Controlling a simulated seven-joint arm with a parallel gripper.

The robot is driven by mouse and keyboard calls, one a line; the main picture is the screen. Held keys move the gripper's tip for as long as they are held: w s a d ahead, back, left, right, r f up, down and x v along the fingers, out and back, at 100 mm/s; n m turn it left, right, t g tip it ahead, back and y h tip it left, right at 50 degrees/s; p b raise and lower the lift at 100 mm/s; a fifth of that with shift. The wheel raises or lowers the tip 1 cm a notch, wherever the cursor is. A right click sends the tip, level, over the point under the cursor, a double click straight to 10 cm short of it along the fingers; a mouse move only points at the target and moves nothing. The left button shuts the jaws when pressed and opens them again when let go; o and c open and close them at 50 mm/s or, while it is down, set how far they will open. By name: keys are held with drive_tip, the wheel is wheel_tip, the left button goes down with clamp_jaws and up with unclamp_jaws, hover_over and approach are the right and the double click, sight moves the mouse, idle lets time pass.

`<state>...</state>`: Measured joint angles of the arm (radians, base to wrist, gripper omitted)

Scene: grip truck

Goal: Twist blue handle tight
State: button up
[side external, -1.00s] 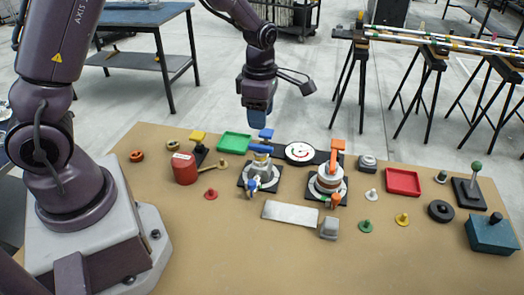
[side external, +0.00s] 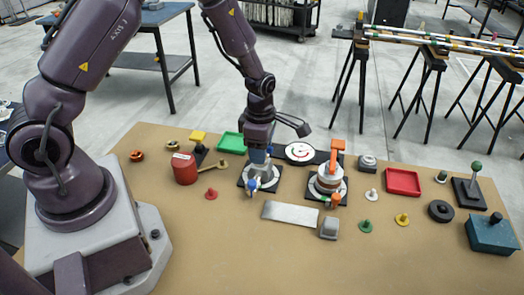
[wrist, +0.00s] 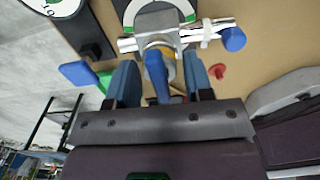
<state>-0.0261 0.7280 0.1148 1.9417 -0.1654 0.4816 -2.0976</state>
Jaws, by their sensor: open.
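The blue handle (wrist: 157,76) sits on top of a metal valve-like fixture, between my gripper's two blue fingers in the wrist view. My gripper (wrist: 161,78) is open, with a finger on each side of the handle and visible gaps between. In the side view my gripper (side external: 259,156) points down over the fixture (side external: 262,180), and hides the handle there. The fixture has a black base plate, a round white dial and a silver cross pipe (wrist: 185,36) with a blue round knob (wrist: 232,39). The knob also shows in the side view (side external: 252,184).
A similar fixture with an orange handle (side external: 338,152) stands to the right. A white gauge (side external: 300,152) is behind. A red can (side external: 185,168), a green tray (side external: 230,143) and a yellow paddle (side external: 198,136) are left. A metal plate (side external: 290,213) lies in front.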

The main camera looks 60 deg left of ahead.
drive_tip(key=c, duration=0.7)
drive_tip(key=shift+o, duration=0.2)
drive_tip(key=m, duration=0.4)
drive_tip(key=shift+m, duration=0.3)
drive_tip(key=m, duration=1.6)
drive_tip(key=o, duration=0.6)
drive_tip(key=shift+r, duration=0.1)
drive_tip(key=shift+r, duration=3.65)
